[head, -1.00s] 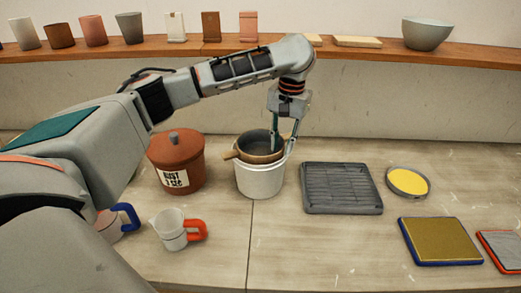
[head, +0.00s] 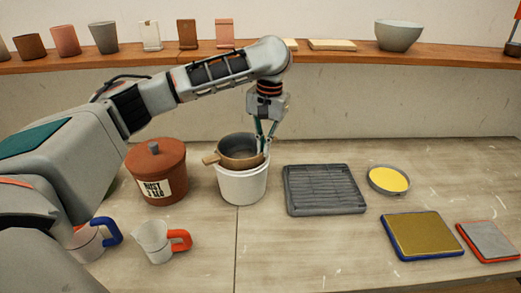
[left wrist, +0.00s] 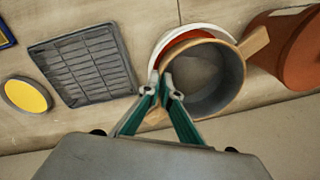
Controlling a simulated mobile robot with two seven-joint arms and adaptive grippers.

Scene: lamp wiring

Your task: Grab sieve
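The sieve (head: 238,162) is a round grey bowl with a wooden rim and short wooden handles. It rests in the mouth of a white bucket (head: 242,186), a little tilted. My left gripper (head: 262,152) is at the sieve's right side, fingers pointing down. In the left wrist view the left gripper (left wrist: 160,88) has its fingertips close together, one on each side of the wooden rim by the near handle. It looks shut on the sieve (left wrist: 205,78). The fingers partly hide that handle. My right gripper is not in view.
A brown lidded pot (head: 156,175) stands close left of the bucket. A grey ribbed tray (head: 324,190) lies to its right. Two jugs, one with a red handle (head: 157,240), stand in front. A yellow-filled dish (head: 388,180) and pads lie right. A shelf (head: 300,56) runs behind.

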